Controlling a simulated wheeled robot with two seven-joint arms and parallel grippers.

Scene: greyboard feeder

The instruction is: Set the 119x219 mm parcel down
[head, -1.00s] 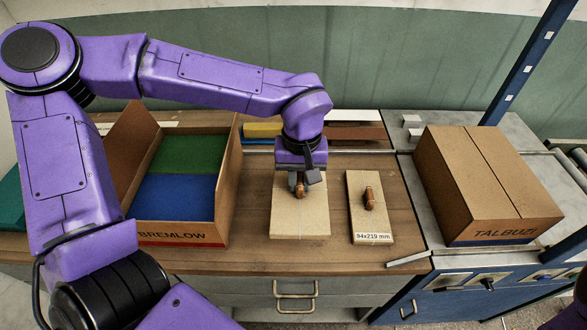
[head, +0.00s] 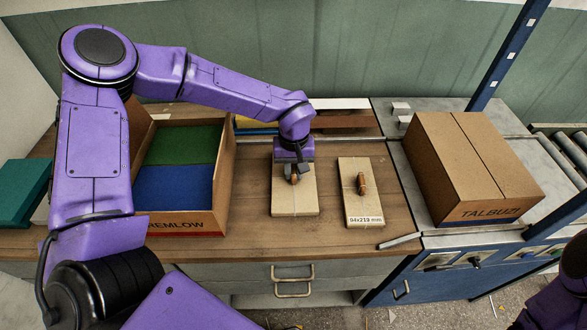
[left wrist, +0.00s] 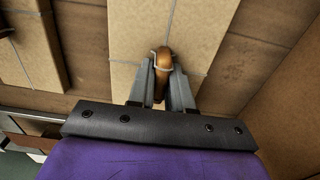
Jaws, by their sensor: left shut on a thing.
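The tan parcel (head: 296,203) lies flat on or just above the wooden bench; I cannot tell if it touches. It has a brown handle on top and no readable label in view. My left gripper (head: 294,178) points down from above, shut on this handle. In the left wrist view the gripper (left wrist: 161,85) has its two fingers on either side of the brown handle (left wrist: 162,62), with the parcel (left wrist: 215,35) below. My right gripper is out of view.
A second parcel (head: 362,208), labelled 94x219 mm, lies close to the right with a narrow gap. An open carton (head: 222,190) with green and blue contents stands left. A closed TALBUZI carton (head: 450,150) stands right. Bare bench (head: 255,235) shows in front.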

